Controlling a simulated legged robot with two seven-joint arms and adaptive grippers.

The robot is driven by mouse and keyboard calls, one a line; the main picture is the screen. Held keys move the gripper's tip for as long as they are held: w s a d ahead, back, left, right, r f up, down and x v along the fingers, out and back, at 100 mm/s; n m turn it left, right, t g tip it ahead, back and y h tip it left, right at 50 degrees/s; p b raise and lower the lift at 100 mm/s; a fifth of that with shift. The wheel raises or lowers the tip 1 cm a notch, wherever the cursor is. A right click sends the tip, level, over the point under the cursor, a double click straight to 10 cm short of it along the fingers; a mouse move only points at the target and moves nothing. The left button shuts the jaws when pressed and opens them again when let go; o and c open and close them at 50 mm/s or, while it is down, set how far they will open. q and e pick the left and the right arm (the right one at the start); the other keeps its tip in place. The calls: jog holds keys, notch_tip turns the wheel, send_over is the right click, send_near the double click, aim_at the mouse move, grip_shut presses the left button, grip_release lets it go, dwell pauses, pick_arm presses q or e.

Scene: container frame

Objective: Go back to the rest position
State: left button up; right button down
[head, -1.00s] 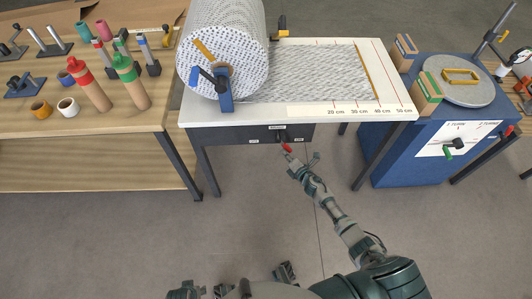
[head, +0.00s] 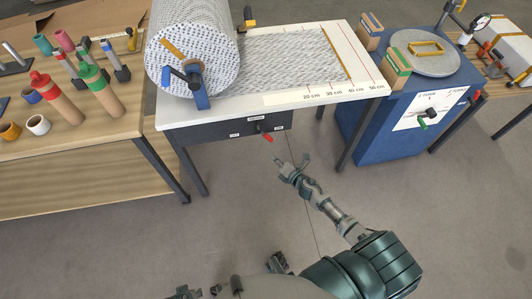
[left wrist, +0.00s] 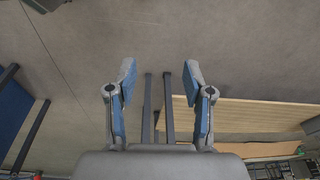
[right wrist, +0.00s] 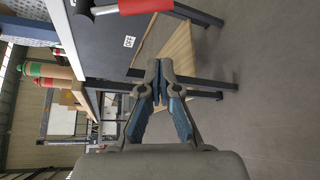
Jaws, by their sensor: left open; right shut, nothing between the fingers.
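My right gripper (head: 291,164) is in front of the white roll table, a little below and right of the red-handled switch (head: 266,138) on its dark front panel. It is apart from the switch. In the right wrist view its fingertips (right wrist: 158,68) are together with nothing between them, and the red handle (right wrist: 146,5) shows at the top edge. My left gripper is open and empty in the left wrist view (left wrist: 158,80), facing the floor and table legs. In the head view only small parts near the bottom edge show, and its fingers are not clear there.
The white table (head: 350,88) bears a large wrapped roll (head: 193,45). A wooden table (head: 100,135) with bottles and cups stands left. A blue cabinet (head: 375,130) with a turntable (head: 425,55) stands right. The grey floor before them is free.

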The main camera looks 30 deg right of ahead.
jog(key=shift+s+a+r, duration=0.45)
jog(key=shift+s+a, duration=0.25)
jog(key=shift+a, duration=0.15)
